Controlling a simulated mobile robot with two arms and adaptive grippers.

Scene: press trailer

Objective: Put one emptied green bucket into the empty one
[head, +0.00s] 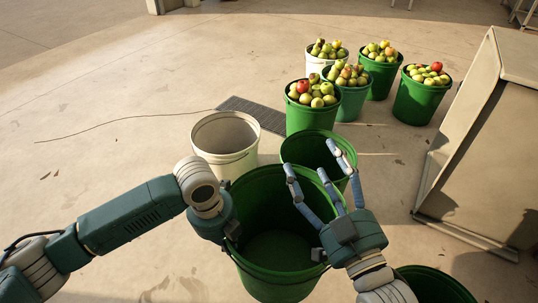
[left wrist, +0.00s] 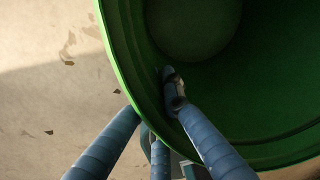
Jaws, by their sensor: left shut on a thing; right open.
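A large empty green bucket (head: 275,262) is in the middle foreground of the head view, seen from above. My left gripper (head: 232,238) is shut on its left rim. In the left wrist view one finger is inside the green wall (left wrist: 190,118) and the others are outside. My right gripper (head: 315,172) is open, its fingers spread over the right side of the held bucket and toward a second green bucket (head: 297,150) just behind. That second bucket looks empty, partly hidden by my right fingers. Whether the held bucket touches the floor is unclear.
An empty white bucket (head: 225,146) stands behind left. Several apple-filled buckets, such as a green one (head: 309,120), stand farther back. Another green bucket (head: 435,286) is at the bottom right. A beige panel-like structure (head: 485,150) stands on the right. The floor at left is open.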

